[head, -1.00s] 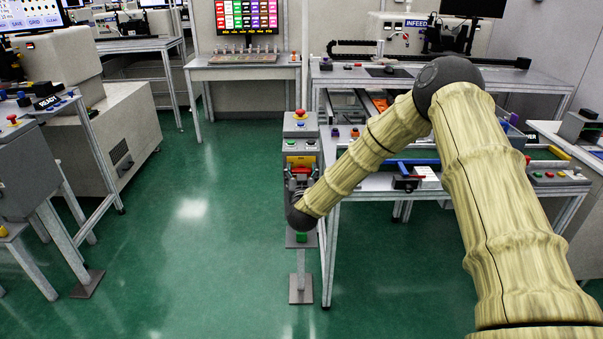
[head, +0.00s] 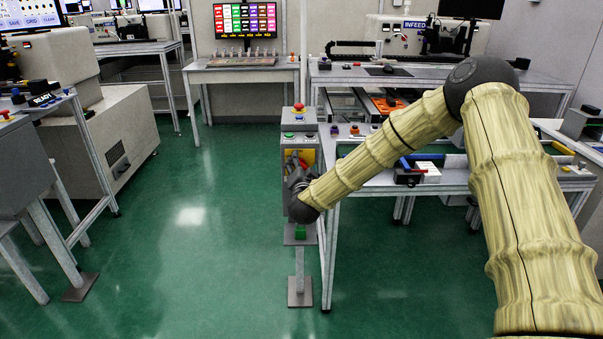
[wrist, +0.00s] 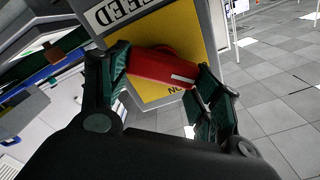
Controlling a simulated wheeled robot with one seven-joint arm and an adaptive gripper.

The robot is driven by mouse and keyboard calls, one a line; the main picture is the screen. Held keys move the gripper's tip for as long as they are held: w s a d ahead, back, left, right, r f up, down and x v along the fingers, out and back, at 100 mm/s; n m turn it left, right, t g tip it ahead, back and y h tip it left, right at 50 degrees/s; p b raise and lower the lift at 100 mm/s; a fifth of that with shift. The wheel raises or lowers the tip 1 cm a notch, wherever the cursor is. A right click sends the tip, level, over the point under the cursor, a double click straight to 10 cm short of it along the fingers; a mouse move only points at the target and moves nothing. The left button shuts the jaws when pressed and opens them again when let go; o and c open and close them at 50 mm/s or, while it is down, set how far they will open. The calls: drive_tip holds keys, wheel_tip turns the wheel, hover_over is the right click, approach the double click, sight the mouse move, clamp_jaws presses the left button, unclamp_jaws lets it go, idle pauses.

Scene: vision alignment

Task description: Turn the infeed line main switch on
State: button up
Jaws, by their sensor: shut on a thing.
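The main switch is a red handle (wrist: 160,66) on a yellow plate (wrist: 205,45), on a grey box whose label ends in "FEED" (wrist: 118,10). In the wrist view my gripper (wrist: 166,74) has its dark green fingers on both sides of the handle, shut on it. The handle lies at a slant to the label and plate edges. In the head view my gripper (head: 298,176) is at the front of the grey post-mounted box (head: 299,143). It hides much of the yellow plate and handle there.
A workbench (head: 345,185) stands close on the right. The green floor (head: 190,240) to the left is clear.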

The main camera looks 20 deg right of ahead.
drive_tip(key=m+b, duration=0.1)
drive_tip(key=m, duration=0.1)
drive_tip(key=m+b, duration=0.2)
drive_tip(key=f+m+b, duration=0.1)
drive_tip(key=shift+d+m+b, duration=0.3)
drive_tip(key=shift+m+b, duration=0.05)
drive_tip(key=shift+m, duration=0.05)
drive_tip(key=shift+m+b, duration=1.75)
drive_tip(key=shift+m, duration=0.35)
drive_tip(key=o, duration=1)
drive_tip(key=shift+d, duration=0.1)
drive_tip(key=shift+a, duration=0.2)
